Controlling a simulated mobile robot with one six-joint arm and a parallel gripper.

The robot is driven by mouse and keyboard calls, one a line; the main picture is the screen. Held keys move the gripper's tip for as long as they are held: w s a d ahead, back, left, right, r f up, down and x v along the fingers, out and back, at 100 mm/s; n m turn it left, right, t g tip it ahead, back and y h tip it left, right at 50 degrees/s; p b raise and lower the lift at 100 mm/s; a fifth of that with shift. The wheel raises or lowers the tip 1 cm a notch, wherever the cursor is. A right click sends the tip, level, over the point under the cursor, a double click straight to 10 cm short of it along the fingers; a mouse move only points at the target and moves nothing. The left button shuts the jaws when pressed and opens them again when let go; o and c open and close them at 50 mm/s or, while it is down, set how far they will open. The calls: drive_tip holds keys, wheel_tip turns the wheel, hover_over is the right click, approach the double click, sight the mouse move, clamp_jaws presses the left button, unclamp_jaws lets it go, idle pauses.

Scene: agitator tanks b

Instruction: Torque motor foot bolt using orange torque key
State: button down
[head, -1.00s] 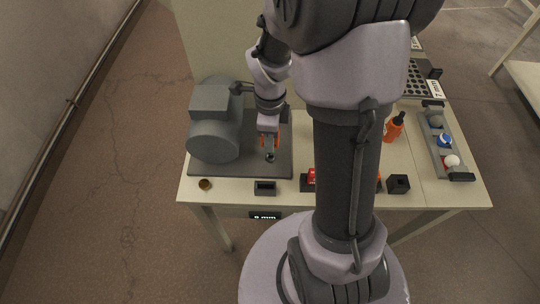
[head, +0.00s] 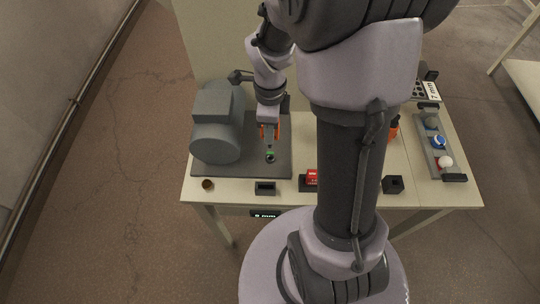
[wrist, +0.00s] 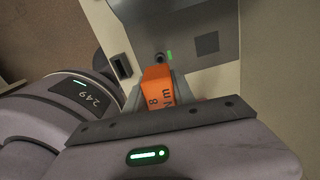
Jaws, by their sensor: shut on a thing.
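My gripper (head: 268,131) is shut on the orange torque key, whose body (wrist: 158,92) fills the jaws in the wrist view and carries the marking "8 Nm". The grey motor (head: 216,130) stands on a dark base plate (head: 262,130), to the left of my gripper. A dark foot bolt (head: 270,157) with a green mark beside it is on the plate, just in front of my gripper.
Along the table's front edge are a small brass cup (head: 208,184), a black open holder (head: 265,188), a red item (head: 312,177) and a black block (head: 393,184). A rack with coloured balls (head: 436,145) stands right. My arm hides the table's middle.

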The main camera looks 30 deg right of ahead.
drive_tip(key=n, duration=0.3)
drive_tip(key=shift+p, duration=0.3)
drive_tip(key=n, duration=0.3)
drive_tip(key=n+p, duration=0.1)
drive_tip(key=n, duration=0.1)
drive_tip(key=shift+n, duration=0.3)
drive_tip(key=n, duration=0.3)
drive_tip(key=shift+n, duration=0.3)
drive_tip(key=shift+n+p, duration=0.45)
drive_tip(key=shift+n, duration=0.65)
drive_tip(key=shift+f, duration=0.1)
